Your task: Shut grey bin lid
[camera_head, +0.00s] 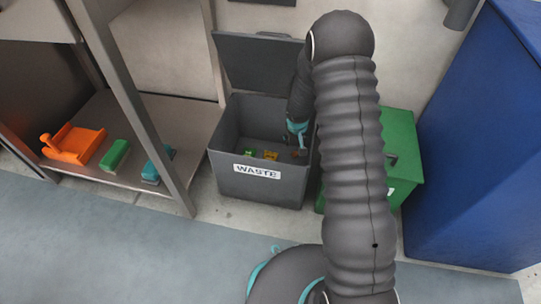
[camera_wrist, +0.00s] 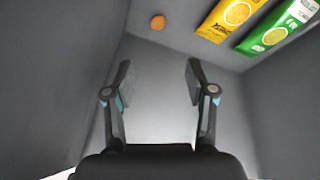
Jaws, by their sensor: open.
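The grey bin (camera_head: 232,180) with a "WASTE" label stands on the floor in the middle of the head view. Its grey lid (camera_head: 258,62) is open, standing up at the back by the wall. My gripper (camera_head: 298,140) reaches down into the right side of the bin, partly hidden by my arm. In the wrist view my gripper (camera_wrist: 158,78) is open with nothing between its fingers, and grey bin walls (camera_wrist: 60,80) surround it. The lid is not recognisable in the wrist view.
In the bin lie a yellow pack (camera_wrist: 226,18), a green pack (camera_wrist: 275,30) and a small orange round thing (camera_wrist: 158,22). A green bin (camera_head: 402,140) and a blue cabinet (camera_head: 475,150) stand to the right. A shelf post (camera_head: 135,110) is to the left.

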